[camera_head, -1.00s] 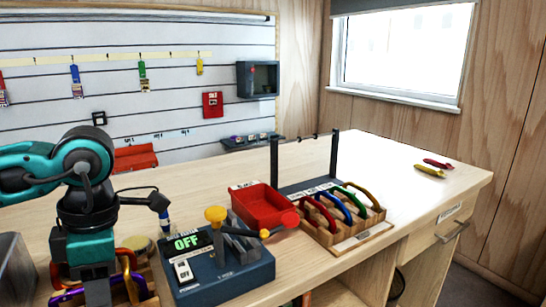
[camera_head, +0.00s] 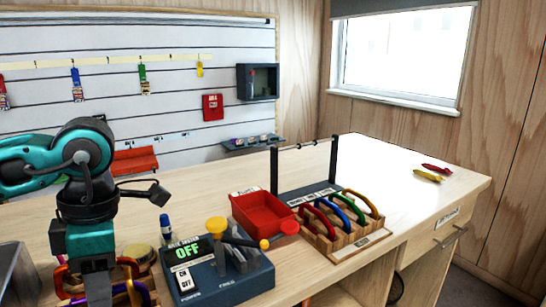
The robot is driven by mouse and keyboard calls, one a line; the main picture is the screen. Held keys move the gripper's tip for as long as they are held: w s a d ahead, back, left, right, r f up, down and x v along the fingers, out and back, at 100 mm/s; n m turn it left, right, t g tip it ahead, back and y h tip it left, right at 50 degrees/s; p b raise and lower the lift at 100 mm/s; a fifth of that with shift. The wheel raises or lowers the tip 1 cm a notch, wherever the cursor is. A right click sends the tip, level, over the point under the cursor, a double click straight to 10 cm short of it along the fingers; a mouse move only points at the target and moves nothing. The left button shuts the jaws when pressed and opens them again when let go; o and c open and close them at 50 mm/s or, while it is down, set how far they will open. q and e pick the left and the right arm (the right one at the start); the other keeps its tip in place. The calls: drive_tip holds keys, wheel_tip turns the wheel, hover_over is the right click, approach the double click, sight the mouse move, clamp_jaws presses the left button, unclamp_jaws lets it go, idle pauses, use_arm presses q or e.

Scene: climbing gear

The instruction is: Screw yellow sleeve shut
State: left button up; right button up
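A wooden rack (camera_head: 345,236) on the bench holds a red, a blue (camera_head: 333,211), a green (camera_head: 350,206) and a yellow-orange carabiner (camera_head: 365,201). Any sleeve on the yellow-orange one is too small to make out. A second group of carabiners, orange (camera_head: 130,267), red and purple, stands at the lower left, partly hidden by my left gripper (camera_head: 97,290). That gripper points down among or in front of them. Its fingertips run out of the bottom of the view, so its opening and any hold are hidden. My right gripper is not in view.
A blue device (camera_head: 235,279) reading OFF, with a yellow knob (camera_head: 216,226) and a lever, stands right of my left gripper. Behind it are a blue-and-white bottle-like thing (camera_head: 166,227) and a red tray (camera_head: 262,211). The bench's right part is mostly clear, with two small tools (camera_head: 428,175).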

use_arm(q)
drive_tip(key=shift+w+a, duration=0.4)
drive_tip(key=shift+w, duration=0.25)
idle(0.3)
drive_tip(key=shift+f, duration=0.15)
drive_tip(key=shift+f+b, duration=1.25)
drive_tip(key=shift+s+d, duration=0.35)
drive_tip(key=shift+s, duration=0.3)
